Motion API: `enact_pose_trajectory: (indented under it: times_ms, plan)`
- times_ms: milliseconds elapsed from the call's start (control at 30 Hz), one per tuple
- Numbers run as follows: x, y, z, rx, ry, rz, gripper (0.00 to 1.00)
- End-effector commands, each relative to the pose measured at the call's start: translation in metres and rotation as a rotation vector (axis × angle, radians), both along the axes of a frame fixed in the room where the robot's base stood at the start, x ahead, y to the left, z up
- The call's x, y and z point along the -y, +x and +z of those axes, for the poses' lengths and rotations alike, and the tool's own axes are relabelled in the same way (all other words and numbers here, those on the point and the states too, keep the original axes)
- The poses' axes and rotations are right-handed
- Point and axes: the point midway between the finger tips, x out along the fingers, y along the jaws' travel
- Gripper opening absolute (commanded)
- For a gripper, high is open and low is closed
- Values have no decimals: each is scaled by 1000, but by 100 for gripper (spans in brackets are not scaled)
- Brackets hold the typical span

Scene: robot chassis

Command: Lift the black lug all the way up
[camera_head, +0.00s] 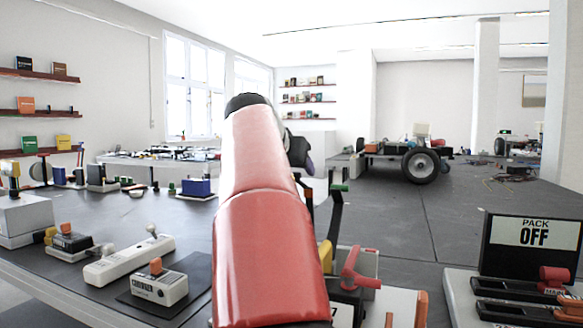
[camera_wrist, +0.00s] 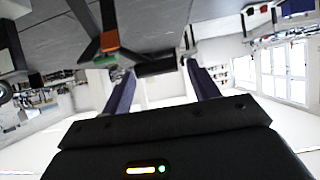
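My gripper (camera_wrist: 161,72) shows in the wrist view with its two dark fingers wide apart. A black block (camera_wrist: 157,68), which looks like the black lug, lies between or just beyond the fingertips. Small gaps seem to show at its sides, and I cannot tell whether either finger touches it. In the head view my red arm hides most of the gripper, and I cannot make out the lug there.
A dark lever with a green end (camera_head: 338,187) stands right of my arm; its green end (camera_wrist: 105,60) and an orange end (camera_wrist: 109,42) show close by the left finger. A red handle (camera_head: 354,271) and a PACK OFF sign (camera_head: 533,233) are at the right.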

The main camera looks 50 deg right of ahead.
Motion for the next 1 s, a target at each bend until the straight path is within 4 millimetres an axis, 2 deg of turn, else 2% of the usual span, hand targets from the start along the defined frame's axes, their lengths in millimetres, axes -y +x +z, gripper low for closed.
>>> enact_pose_trajectory:
  times_ms: [233, 633, 1000]
  plan:
    - [-8, -3, 3, 1, 1, 3, 60]
    - [-57, -23, 34, 2, 0, 1, 60]
    - [-62, -26, 38, -1, 1, -1, 60]
